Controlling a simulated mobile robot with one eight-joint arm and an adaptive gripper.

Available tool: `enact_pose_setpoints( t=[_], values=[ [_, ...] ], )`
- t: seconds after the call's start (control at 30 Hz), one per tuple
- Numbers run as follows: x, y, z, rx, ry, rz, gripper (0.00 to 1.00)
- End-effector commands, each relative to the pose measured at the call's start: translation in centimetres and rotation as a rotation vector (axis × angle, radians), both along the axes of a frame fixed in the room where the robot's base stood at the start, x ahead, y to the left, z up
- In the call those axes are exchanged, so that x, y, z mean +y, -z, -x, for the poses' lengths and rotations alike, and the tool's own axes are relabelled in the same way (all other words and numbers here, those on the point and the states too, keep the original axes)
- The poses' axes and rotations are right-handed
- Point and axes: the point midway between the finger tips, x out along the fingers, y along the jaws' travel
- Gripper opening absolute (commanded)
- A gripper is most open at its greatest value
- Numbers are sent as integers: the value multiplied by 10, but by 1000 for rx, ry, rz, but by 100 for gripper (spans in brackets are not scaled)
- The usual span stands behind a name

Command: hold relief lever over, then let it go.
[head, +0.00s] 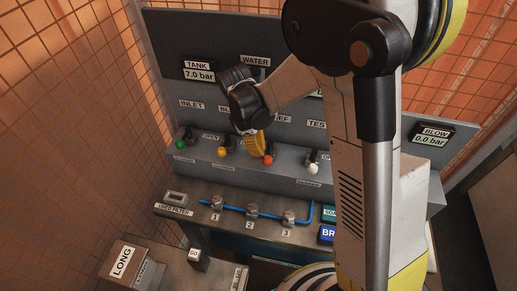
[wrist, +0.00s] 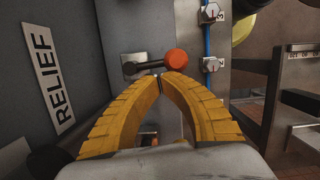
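The relief lever (head: 268,159) has an orange-red ball on a dark stem. In the wrist view its ball (wrist: 176,58) sits just beyond my fingertips, with the stem running left to a bracket on the grey panel. The RELIEF label (wrist: 48,72) stands at left there; in the head view it is partly covered by my wrist. My gripper (head: 257,152) has yellow ribbed fingers, and their tips (wrist: 160,84) meet with nothing visible between them. The tips are right beside the lever; whether they touch it I cannot tell.
Green (head: 180,144), yellow (head: 222,151) and white (head: 313,168) ball levers share the panel ledge. The tank display (head: 199,73) reads 7.0 bar and the blow display (head: 430,138) 0.0 bar. A blue pipe (head: 268,213) with numbered fittings lies below.

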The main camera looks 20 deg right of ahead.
Motion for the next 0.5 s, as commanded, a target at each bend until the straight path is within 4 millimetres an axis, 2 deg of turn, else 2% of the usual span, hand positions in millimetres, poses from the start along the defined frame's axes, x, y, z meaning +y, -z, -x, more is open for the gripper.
enact_pose_setpoints(
  t=[0.5],
  values=[
    [-11,1,15,0,-377,1,0]
  ],
)
